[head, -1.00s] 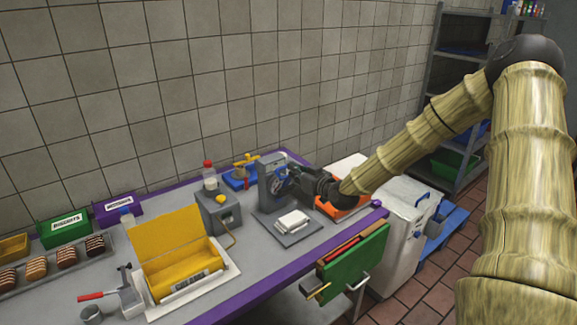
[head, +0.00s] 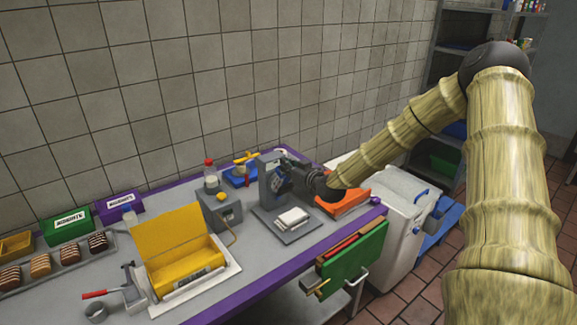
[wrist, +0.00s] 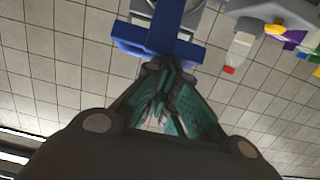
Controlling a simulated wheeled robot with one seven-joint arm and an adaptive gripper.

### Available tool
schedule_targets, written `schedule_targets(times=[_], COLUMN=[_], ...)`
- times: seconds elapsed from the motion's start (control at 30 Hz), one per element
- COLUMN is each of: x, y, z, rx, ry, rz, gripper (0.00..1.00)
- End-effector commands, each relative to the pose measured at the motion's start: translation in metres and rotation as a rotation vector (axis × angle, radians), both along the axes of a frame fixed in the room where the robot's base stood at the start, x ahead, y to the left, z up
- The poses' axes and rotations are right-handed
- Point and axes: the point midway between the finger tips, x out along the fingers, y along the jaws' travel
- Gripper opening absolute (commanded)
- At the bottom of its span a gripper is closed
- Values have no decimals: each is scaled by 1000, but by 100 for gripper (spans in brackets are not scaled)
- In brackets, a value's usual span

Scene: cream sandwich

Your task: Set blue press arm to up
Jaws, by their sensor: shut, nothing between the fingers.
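The grey press (head: 268,188) stands near the back edge of the counter, with a white block (head: 292,217) on its base plate (head: 283,231). The blue press arm shows large in the wrist view as a blue bar (wrist: 132,48) with an upright part above it. In the head view it is mostly hidden behind my gripper. My gripper (wrist: 168,72) is shut and empty. Its teal-padded fingers meet at the tips just below the blue bar in the picture; I cannot tell whether they touch it. In the head view my gripper (head: 287,163) is at the press head.
A grey box machine with a bottle (head: 218,209) stands left of the press. An open yellow box (head: 175,240) is further left. A green board (head: 355,262) hangs at the counter's front.

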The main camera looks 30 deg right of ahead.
Motion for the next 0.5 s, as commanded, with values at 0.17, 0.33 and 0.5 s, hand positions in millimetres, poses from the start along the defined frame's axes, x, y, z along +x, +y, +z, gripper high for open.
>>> schedule_targets(times=[0.17, 0.33, 0.5], x=[1, 13, 24], y=[0, 0, 1], z=[0, 1, 5], rx=[-1, -1, -1], ry=[0, -1, 0], rz=[0, -1, -2], gripper=[0, 0, 0])
